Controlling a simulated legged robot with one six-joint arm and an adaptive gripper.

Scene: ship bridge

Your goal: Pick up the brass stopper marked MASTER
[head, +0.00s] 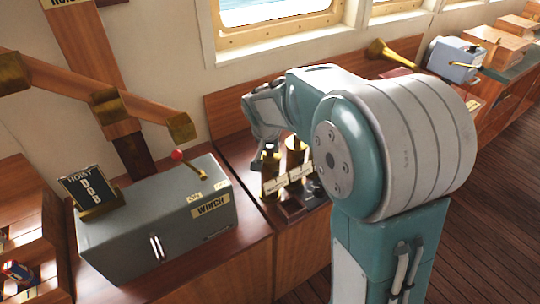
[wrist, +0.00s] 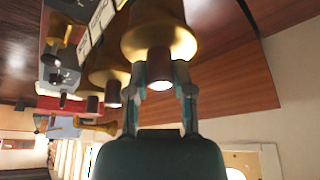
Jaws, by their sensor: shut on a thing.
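My gripper (wrist: 160,90) is shut on a brass stopper (wrist: 160,40) in the wrist view, with one finger on each side of its dark, narrow knob. More brass stoppers of the same kind, one of them the neighbouring stopper (wrist: 108,68), stand in a row beside it. In the head view a brass stopper (head: 270,176) stands in a dark rack with pale name plates, under my wrist. Another stopper (head: 296,158) stands just right of it. The plates are too small to read, so I cannot tell which stopper is marked MASTER.
A grey WINCH box (head: 160,235) with a red-knobbed lever (head: 188,165) and a small HOIST sign (head: 85,190) stands left of the rack. A wooden rail (head: 60,80) crosses the upper left. A brass horn (head: 390,55) and a blue-grey device (head: 455,58) stand further right.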

